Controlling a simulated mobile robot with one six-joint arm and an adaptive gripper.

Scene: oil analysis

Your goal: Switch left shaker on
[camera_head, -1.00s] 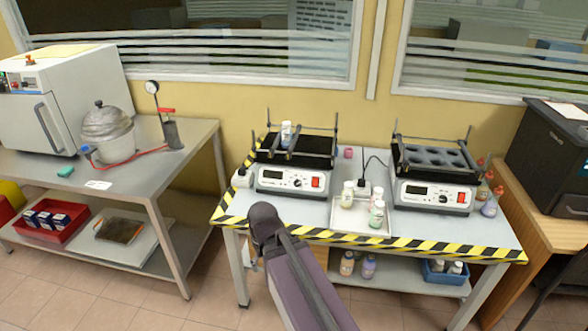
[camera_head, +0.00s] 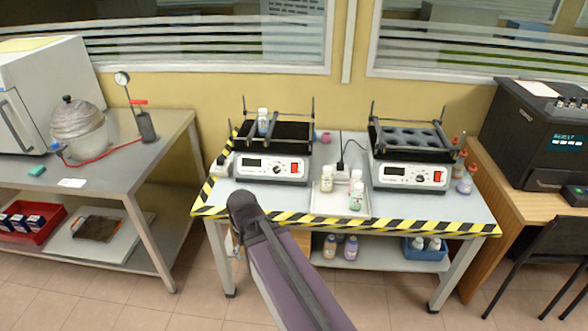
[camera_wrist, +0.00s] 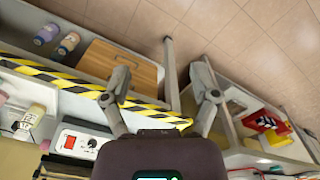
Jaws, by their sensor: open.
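The left shaker (camera_head: 272,168) stands on the striped table, a white base with a dark top platform. Its front panel has a small dark display, a knob and a red switch (camera_head: 296,168) at the right. A white bottle (camera_head: 263,118) stands on its platform. In the wrist view the shaker appears turned over at lower left, with its red switch (camera_wrist: 70,142) and knob (camera_wrist: 92,142). My gripper (camera_wrist: 163,84) is open and empty, its two fingers wide apart beyond the table's striped edge. In the head view my arm shows, but the gripper cannot be made out.
The right shaker (camera_head: 411,172) stands on the same table (camera_head: 400,208). A tray (camera_head: 325,203) with several bottles lies between the shakers. A steel bench (camera_head: 110,175) is at left, and a dark machine (camera_head: 535,135) at right. The floor in front is clear.

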